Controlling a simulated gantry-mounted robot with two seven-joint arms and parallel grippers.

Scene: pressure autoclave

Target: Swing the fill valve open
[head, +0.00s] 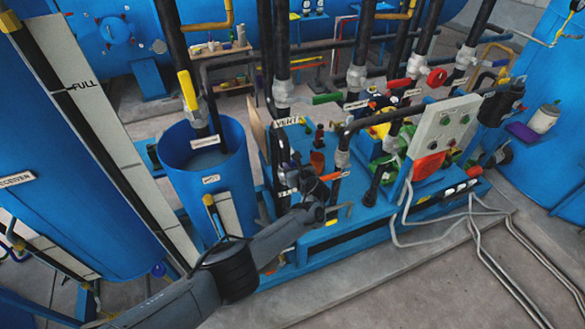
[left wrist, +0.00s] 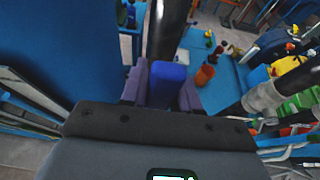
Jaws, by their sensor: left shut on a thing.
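My left arm reaches in from the lower left of the head view, with its gripper (head: 306,184) at the pipework beside the blue skid. In the left wrist view, the gripper's purple-grey fingers (left wrist: 164,88) are shut on a blue handle (left wrist: 168,80), one finger on each side. A dark vertical pipe (left wrist: 166,30) stands just beyond the handle. In the head view the gripper hides the handle, and a small label by it is too small to read. I cannot confirm from a label that this is the fill valve. My right gripper is not in view.
A blue open tank (head: 176,165) stands left of the gripper. A "VENT" label (head: 287,121), a green handle (head: 326,98) and an orange handle (head: 334,176) are close by. A grey control box (head: 440,125) stands right. The floor (head: 400,285) in front is mostly clear.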

